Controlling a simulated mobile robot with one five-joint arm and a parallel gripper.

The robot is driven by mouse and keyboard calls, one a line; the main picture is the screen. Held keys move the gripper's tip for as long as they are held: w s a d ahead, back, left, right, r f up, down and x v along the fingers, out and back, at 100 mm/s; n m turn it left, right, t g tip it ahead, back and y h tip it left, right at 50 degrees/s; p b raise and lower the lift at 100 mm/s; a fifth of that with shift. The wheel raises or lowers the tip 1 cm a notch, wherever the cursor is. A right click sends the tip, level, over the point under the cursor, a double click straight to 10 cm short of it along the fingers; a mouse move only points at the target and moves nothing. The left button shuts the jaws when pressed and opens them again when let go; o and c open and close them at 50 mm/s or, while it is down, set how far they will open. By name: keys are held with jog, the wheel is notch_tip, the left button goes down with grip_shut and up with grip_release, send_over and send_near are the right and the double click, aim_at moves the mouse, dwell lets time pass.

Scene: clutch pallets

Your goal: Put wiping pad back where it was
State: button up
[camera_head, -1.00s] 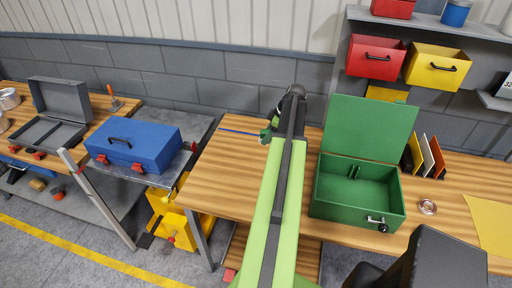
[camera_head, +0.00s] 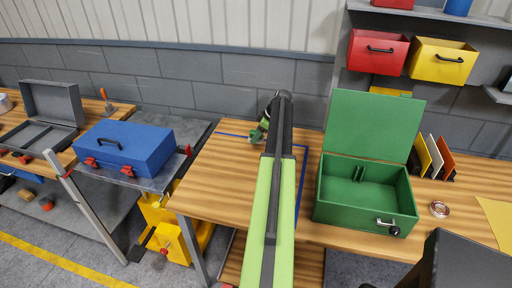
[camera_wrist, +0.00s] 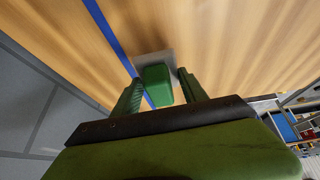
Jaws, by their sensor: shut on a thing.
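The wiping pad shows in the wrist view as a green block handle (camera_wrist: 157,84) on a pale grey base (camera_wrist: 152,61). My gripper (camera_wrist: 160,90) has its two green fingers on either side of the handle and is shut on it. The pad is close over the wooden bench top, beside and partly over a blue line; I cannot tell if it touches the wood. In the head view my gripper (camera_head: 258,133) is at the back of the bench, mostly hidden by my arm. Blue tape (camera_head: 302,180) marks part of the bench top around my arm.
An open green box (camera_head: 364,212) stands right of my arm. A blue toolbox (camera_head: 125,148) sits on a grey table to the left, across a gap. A tape roll (camera_head: 439,209) and upright coloured plates (camera_head: 436,156) lie further right. The wood left of my arm is clear.

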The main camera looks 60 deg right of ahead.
aim_at(257, 142)
notch_tip(257, 142, down, 4)
jog(key=b, duration=0.4)
jog(key=shift+f, duration=0.2)
jog(key=shift+r, duration=0.25)
jog(key=shift+f, duration=0.25)
jog(key=o, duration=1.3)
jog(key=shift+r, duration=0.1)
jog(key=shift+a, duration=0.1)
jog(key=p+v, duration=1)
jog(key=v, duration=0.2)
jog(key=shift+s+r+p, duration=0.1)
jog(key=shift+r+p, duration=0.05)
jog(key=shift+p, duration=0.2)
